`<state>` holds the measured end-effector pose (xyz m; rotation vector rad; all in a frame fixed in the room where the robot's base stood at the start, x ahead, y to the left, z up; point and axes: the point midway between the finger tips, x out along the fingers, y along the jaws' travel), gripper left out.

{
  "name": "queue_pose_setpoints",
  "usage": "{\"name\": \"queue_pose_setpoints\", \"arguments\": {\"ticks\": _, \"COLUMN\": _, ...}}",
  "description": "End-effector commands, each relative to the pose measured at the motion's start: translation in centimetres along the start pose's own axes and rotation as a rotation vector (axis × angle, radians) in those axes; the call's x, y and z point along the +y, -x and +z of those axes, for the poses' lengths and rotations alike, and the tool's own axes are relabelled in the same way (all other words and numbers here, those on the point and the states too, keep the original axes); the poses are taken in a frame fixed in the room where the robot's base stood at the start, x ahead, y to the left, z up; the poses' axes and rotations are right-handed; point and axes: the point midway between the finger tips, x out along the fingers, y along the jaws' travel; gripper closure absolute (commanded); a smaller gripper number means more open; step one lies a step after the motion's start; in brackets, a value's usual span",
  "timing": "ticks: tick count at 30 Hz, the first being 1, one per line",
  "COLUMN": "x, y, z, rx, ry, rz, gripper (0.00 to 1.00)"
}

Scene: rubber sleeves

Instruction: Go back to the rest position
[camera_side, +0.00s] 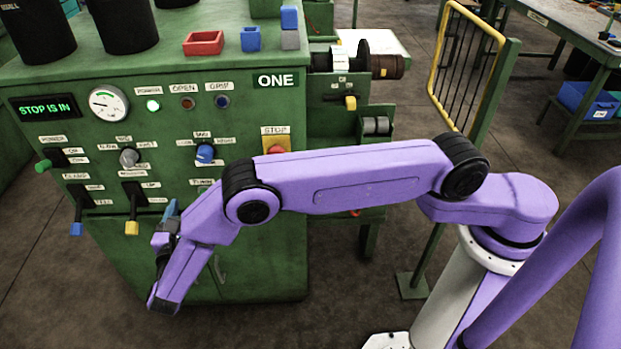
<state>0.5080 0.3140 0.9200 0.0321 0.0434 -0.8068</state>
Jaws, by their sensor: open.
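My purple arm reaches left across the front of the green machine (275,245). My gripper (168,222) is at its far end, at the lower left, close in front of the panel and just right of the yellow-tipped lever (132,228). The fingers are small and partly hidden by my wrist; they are open, and I see nothing held in them. Whether they touch the panel I cannot tell. The red stop button (277,149) on its yellow plate shows just above my forearm. The display (45,107) reads "STOP IS IN".
The green lamp (153,105) is lit. A red tray (203,43), a blue bin (250,38) and black cylinders stand on the machine. A shaft with a brown roller (386,66) juts out right. A yellow-framed guard (466,70) stands behind my arm. The floor at lower left is clear.

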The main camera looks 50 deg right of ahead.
Motion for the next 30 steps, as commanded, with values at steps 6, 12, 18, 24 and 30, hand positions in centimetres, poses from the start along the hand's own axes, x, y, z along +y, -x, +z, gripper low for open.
{"name": "queue_pose_setpoints", "arguments": {"ticks": 6, "x": -2.6, "y": -1.3, "z": 4.3, "rx": 0.195, "ry": -0.124, "rz": -0.092, "gripper": 0.32}}
{"name": "queue_pose_setpoints", "arguments": {"ticks": 12, "x": -7.1, "y": -1.7, "z": 7.8, "rx": 0.394, "ry": -0.255, "rz": -0.193, "gripper": 0.32}}
{"name": "queue_pose_setpoints", "arguments": {"ticks": 18, "x": -13.0, "y": -1.4, "z": 10.7, "rx": 0.59, "ry": -0.395, "rz": -0.305, "gripper": 0.32}}
{"name": "queue_pose_setpoints", "arguments": {"ticks": 24, "x": -19.9, "y": -0.4, "z": 12.9, "rx": 0.78, "ry": -0.541, "rz": -0.43, "gripper": 0.32}}
{"name": "queue_pose_setpoints", "arguments": {"ticks": 30, "x": -27.3, "y": 1.2, "z": 14.5, "rx": 0.965, "ry": -0.687, "rz": -0.569, "gripper": 0.32}}
